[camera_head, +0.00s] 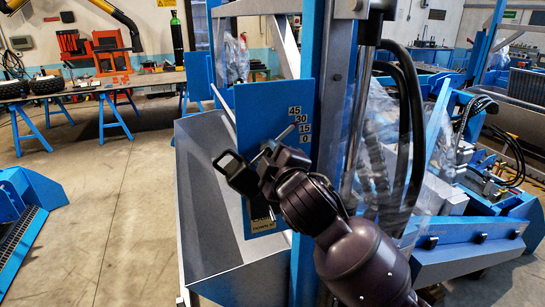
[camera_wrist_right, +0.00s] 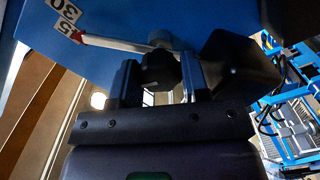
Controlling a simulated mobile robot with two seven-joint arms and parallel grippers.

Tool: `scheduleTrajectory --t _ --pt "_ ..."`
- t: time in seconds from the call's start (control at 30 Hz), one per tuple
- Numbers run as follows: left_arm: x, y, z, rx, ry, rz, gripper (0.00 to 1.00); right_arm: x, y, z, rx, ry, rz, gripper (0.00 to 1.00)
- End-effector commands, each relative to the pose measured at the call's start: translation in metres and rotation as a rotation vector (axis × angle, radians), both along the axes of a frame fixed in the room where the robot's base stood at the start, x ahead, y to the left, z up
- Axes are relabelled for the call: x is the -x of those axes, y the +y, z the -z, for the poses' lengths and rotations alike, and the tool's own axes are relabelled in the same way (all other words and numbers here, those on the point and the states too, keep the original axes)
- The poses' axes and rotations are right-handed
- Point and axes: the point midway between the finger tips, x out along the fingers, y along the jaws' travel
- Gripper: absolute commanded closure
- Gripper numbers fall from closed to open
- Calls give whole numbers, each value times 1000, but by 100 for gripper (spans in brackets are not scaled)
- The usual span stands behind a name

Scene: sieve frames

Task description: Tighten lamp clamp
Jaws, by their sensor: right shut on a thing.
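A blue upright plate (camera_head: 262,100) carries an angle scale (camera_head: 299,124) marked 45, 30, 15 and 0. My right gripper (camera_head: 252,165) is in front of the plate's lower half and hides part of it. In the right wrist view my right gripper (camera_wrist_right: 158,84) is shut on a dark clamp knob (camera_wrist_right: 158,68), with one finger on each side. A pale pointer (camera_wrist_right: 115,43) with a red tip runs from near the knob towards the scale, its tip by the 15 mark. I see no lamp. My left gripper is not in view.
A grey metal trough (camera_head: 207,190) lies below and left of the plate. A blue post (camera_head: 328,120) and black hoses (camera_head: 411,110) stand close to the right. Blue workbenches (camera_head: 110,88) are at the back left. Open floor (camera_head: 115,220) lies at the left.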

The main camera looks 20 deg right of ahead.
Motion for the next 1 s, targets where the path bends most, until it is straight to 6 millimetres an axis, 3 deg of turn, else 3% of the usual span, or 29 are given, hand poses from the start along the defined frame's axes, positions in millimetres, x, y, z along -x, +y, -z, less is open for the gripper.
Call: scheduleTrajectory --t 0.5,1.0 --pt "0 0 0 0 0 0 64 0 0 1 347 -11 0 82" --pt "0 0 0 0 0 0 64 0 0 2 415 -12 -1 82"
